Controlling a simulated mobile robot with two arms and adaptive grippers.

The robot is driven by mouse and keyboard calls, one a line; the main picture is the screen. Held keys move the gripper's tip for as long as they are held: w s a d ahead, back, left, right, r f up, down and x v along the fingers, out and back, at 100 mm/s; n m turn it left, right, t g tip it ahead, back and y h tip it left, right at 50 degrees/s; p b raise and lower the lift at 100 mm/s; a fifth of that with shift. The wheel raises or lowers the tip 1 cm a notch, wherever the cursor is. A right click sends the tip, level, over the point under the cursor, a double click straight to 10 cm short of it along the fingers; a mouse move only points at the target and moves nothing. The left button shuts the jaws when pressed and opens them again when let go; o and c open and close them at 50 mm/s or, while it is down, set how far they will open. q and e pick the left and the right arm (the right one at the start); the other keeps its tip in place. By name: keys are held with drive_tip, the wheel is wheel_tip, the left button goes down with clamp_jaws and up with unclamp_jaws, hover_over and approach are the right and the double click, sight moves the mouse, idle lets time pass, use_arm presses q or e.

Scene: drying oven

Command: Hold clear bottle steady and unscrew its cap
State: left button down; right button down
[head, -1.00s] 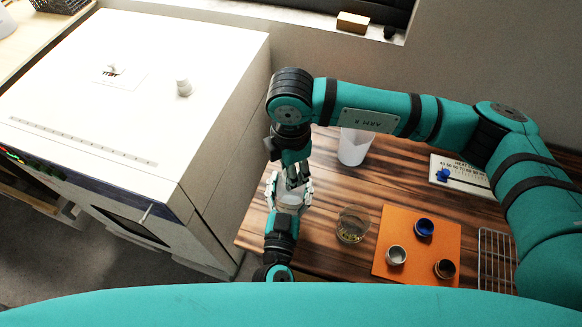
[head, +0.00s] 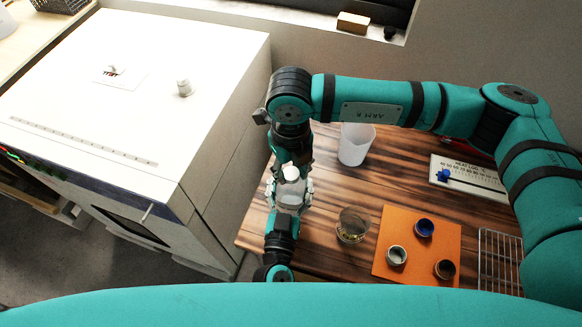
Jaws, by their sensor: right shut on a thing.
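The clear bottle (head: 288,200) is in the middle of the head view, at the table's left edge, with its white cap (head: 291,173) showing above it. My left gripper (head: 289,193) comes up from below, with its pale fingers on both sides of the bottle, shut on it. My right gripper (head: 291,166) reaches down from above and is shut on the white cap. The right wrist partly hides the fingertips. I cannot tell whether the cap is apart from the bottle's neck.
A white beaker (head: 356,145) and a glass dish (head: 352,225) stand right of the bottle. An orange mat (head: 408,228) carries three small pots. A wire rack (head: 499,258) lies far right. The big white oven (head: 150,70) stands left, close to the arms.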

drive_tip(key=n, duration=0.4)
drive_tip(key=shift+n, duration=0.4)
drive_tip(key=n, duration=0.4)
drive_tip(key=shift+n, duration=0.4)
drive_tip(key=n, duration=0.4)
drive_tip(key=shift+r+n, duration=0.1)
drive_tip(key=shift+n, duration=0.2)
drive_tip(key=n, duration=1.3)
drive_tip(key=shift+n, duration=0.4)
drive_tip(key=n, duration=0.7)
drive_tip(key=shift+n, duration=0.3)
